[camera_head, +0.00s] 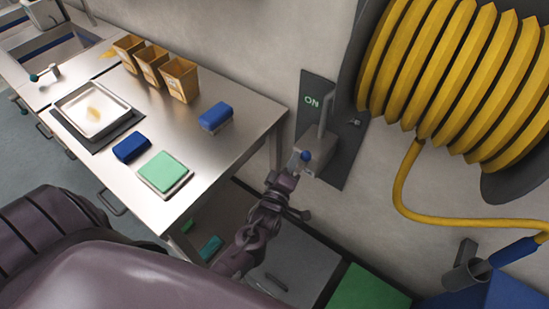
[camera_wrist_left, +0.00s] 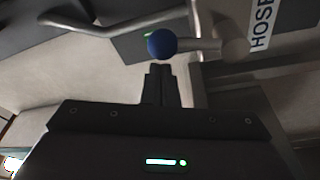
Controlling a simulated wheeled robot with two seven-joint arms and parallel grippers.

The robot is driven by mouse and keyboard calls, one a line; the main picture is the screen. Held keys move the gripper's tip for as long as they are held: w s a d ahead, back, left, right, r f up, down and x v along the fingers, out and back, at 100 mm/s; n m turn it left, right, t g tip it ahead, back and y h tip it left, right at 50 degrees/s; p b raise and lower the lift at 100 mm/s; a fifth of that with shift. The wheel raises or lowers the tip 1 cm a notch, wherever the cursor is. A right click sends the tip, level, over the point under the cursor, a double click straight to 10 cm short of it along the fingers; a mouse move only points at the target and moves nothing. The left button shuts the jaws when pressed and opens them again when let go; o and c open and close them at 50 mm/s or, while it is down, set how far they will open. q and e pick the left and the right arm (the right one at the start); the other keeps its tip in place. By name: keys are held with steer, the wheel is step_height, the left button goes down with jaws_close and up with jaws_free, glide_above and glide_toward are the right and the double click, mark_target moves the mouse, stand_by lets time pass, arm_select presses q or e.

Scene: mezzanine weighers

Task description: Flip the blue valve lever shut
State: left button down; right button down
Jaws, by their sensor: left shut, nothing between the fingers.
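The valve lever's blue ball knob (camera_head: 306,155) sits in front of a grey valve body (camera_head: 318,146) on a dark wall plate (camera_head: 345,150) marked ON. In the left wrist view the blue knob (camera_wrist_left: 162,43) ends a short metal rod (camera_wrist_left: 205,45) running right to a round hub. My left gripper (camera_head: 292,167) is shut and empty. Its fingertips (camera_wrist_left: 160,68) point at the knob from just below it in the wrist view. I cannot tell whether they touch it. My right gripper is not in view.
A yellow hose reel (camera_head: 455,75) hangs right of the plate, its hose hanging down to a blue nozzle (camera_head: 512,253). A steel table (camera_head: 252,118) at left holds boxes, a scale and sponges. A HOSE label (camera_wrist_left: 262,24) is near the hub. Bare wall lies below the plate.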

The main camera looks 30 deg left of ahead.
arm_select(q)
steer(key=shift+s+d+f+m+b, duration=0.15)
steer(key=shift+d+m, duration=0.25)
steer(key=shift+m, duration=0.2)
steer(key=shift+w+d+f+m+b, duration=0.15)
steer(key=shift+d+m, duration=0.25)
steer(key=shift+m, duration=0.2)
steer(key=shift+s+d+t+h, duration=0.15)
steer(key=shift+d+t+h, duration=0.15)
steer(key=shift+d, duration=0.25)
